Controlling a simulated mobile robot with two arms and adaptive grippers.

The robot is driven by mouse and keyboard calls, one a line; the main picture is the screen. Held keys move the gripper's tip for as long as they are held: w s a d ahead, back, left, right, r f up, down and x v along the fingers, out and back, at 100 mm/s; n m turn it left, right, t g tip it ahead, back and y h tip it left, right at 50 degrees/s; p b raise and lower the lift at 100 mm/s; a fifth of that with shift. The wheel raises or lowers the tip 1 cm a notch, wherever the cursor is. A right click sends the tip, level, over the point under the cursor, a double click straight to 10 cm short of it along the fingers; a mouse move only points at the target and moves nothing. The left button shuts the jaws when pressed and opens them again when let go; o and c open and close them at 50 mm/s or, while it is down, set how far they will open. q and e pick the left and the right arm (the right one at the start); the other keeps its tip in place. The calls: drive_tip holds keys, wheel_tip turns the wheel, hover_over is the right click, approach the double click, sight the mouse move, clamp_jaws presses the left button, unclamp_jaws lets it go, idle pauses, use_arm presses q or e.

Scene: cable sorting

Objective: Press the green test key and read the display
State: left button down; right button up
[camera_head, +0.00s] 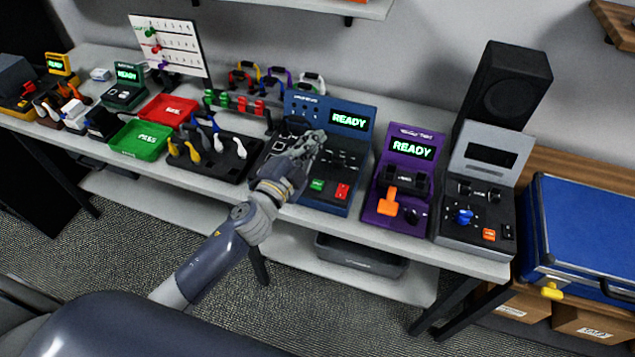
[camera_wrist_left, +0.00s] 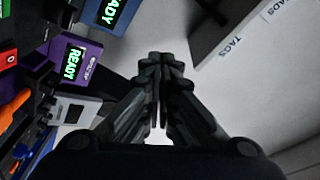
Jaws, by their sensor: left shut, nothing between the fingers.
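The blue tester (camera_head: 330,158) stands on the bench with its display (camera_head: 349,120) lit green and reading READY. Its green key (camera_head: 317,185) is on the lower front panel, to the left of a red key (camera_head: 342,190). My left gripper (camera_head: 318,138) is shut and empty over the upper middle of the blue tester, above and apart from the green key in the picture. It hides part of the tester's face. In the left wrist view my gripper (camera_wrist_left: 160,58) shows its fingers together, with the blue tester's display (camera_wrist_left: 112,10) at the top edge. My right gripper is out of view.
A purple tester (camera_head: 408,165) reading READY and a grey tester (camera_head: 484,180) with a dark screen stand to the right. A black speaker (camera_head: 505,85) is behind. Left are a black connector tray (camera_head: 205,165), a green bin (camera_head: 140,138) and a red bin (camera_head: 167,110).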

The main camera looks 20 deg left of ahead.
use_arm(q)
drive_tip(key=d+r+m+h, duration=0.5)
drive_tip(key=r+m+h, duration=0.1)
drive_tip(key=m, duration=0.1)
drive_tip(key=m+g+y, duration=0.3)
drive_tip(key=m+g, duration=0.9)
drive_tip(key=m, duration=0.4)
hover_over(315, 181)
wheel_tip(315, 181, down, 7)
drive_tip(key=shift+f+p, duration=0.2)
drive_tip(key=shift+p, duration=0.25)
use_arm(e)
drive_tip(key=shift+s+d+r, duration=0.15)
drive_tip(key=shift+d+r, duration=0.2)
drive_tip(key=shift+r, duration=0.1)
use_arm(q)
wheel_tip(315, 181, down, 9)
drive_tip(key=b, duration=0.6)
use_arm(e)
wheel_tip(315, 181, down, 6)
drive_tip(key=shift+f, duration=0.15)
use_arm(q)
drive_tip(key=shift+r, duration=0.1)
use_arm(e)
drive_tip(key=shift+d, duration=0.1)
